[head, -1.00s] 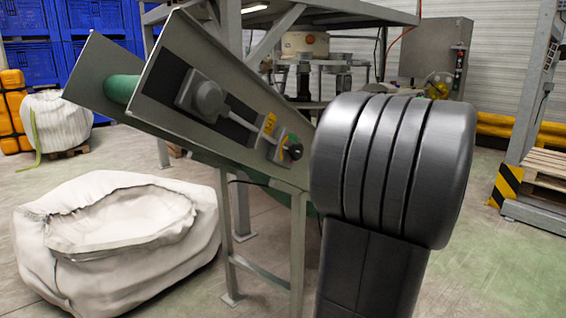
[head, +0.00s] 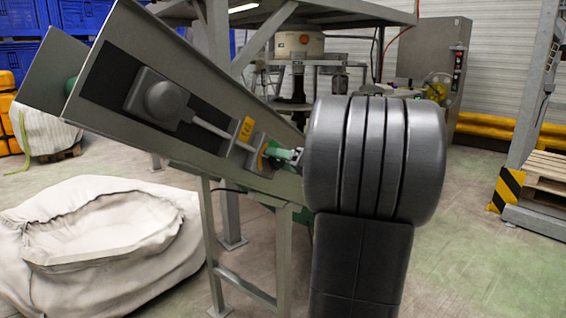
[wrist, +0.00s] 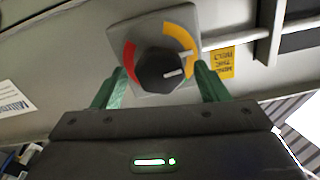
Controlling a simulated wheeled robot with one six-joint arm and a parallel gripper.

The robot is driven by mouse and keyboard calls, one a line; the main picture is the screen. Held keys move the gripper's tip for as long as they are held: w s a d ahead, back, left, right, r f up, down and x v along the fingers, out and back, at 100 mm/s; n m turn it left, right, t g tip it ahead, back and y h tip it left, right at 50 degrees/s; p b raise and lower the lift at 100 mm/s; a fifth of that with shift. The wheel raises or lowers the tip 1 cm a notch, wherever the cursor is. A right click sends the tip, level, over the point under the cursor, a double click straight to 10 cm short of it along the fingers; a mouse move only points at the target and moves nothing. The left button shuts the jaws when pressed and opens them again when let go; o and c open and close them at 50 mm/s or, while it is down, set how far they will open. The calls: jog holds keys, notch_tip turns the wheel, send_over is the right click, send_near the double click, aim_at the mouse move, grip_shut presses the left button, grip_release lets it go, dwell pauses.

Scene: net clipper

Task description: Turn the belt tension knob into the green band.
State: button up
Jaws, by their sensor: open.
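The belt tension knob (wrist: 160,68) is black and many-sided, on a square grey dial plate (wrist: 150,22). In the wrist view its white pointer line points right, near the lower end of a yellow arc (wrist: 178,32). A red arc (wrist: 130,62) lies on the left; I cannot make out a green band. My gripper (wrist: 161,70) is open, with one green finger on each side of the knob; I cannot tell whether they touch it. In the head view the gripper (head: 274,154) is at the dial on the conveyor side and largely hides the knob.
The tilted conveyor frame (head: 110,45) carries a grey tensioner block (head: 160,103), a rod and a yellow label (head: 245,129). A white bulk bag (head: 100,235) lies at lower left. A striped post foot (head: 505,190) and pallet stand at right, with clear floor between.

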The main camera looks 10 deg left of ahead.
jog(key=shift+w+a, duration=0.1)
jog(key=shift+a, duration=0.1)
jog(key=shift+c, duration=0.2)
jog(key=c, duration=0.9)
jog(key=shift+c, duration=0.2)
jog(key=shift+m, duration=0.3)
